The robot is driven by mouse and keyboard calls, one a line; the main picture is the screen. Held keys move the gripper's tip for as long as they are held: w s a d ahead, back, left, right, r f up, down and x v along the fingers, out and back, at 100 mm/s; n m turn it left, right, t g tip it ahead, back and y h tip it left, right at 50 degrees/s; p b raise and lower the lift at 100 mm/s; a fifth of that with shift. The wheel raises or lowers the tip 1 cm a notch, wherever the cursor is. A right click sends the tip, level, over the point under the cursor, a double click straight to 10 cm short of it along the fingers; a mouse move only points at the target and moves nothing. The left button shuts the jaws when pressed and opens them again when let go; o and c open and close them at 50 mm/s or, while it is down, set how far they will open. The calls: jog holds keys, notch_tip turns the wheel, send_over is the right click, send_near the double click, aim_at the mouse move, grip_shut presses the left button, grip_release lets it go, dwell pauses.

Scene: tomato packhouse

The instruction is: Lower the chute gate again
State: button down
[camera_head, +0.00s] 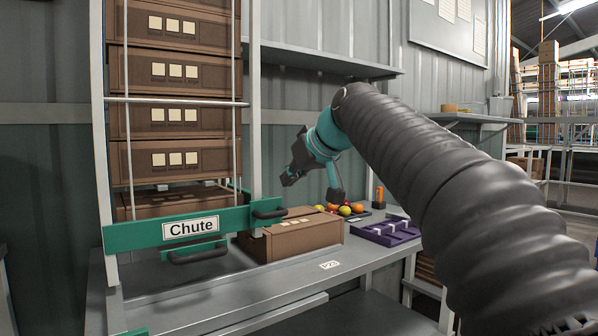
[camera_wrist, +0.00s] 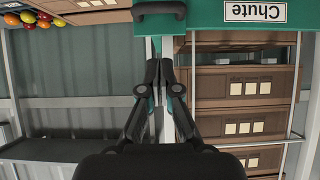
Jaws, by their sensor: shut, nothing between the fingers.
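The chute gate (camera_head: 130,236) is a green bar with a white "Chute" label across the front of the chute. A black handle (camera_head: 198,257) hangs below it, and another black handle (camera_head: 270,210) sits at its right end. The gate stands above the bench top, with a gap beneath. My gripper (camera_head: 287,180) is shut and empty, above and to the right of the right-hand handle. In the wrist view, which is upside down, my fingertips (camera_wrist: 160,68) are together, apart from the gate (camera_wrist: 208,15) and its handle (camera_wrist: 160,9).
Brown cartons (camera_head: 175,122) are stacked in the chute. A closed carton (camera_head: 300,236) lies on the grey bench (camera_head: 345,262), just right of the gate. Tomatoes (camera_head: 345,210), a purple tray (camera_head: 388,232) and an orange bottle (camera_head: 379,195) stand farther back. A wall shelf (camera_head: 330,62) hangs above.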

jog(key=w+a+f, duration=0.2)
jog(key=w+f, duration=0.1)
jog(key=f, duration=0.3)
jog(key=shift+w+a+f+b, duration=0.25)
jog(key=shift+w+a+b, duration=0.05)
jog(key=shift+w, duration=0.1)
notch_tip(320, 180, down, 12)
jog(key=b, duration=0.9)
jog(key=shift+r, duration=0.25)
jog(key=shift+f, duration=0.1)
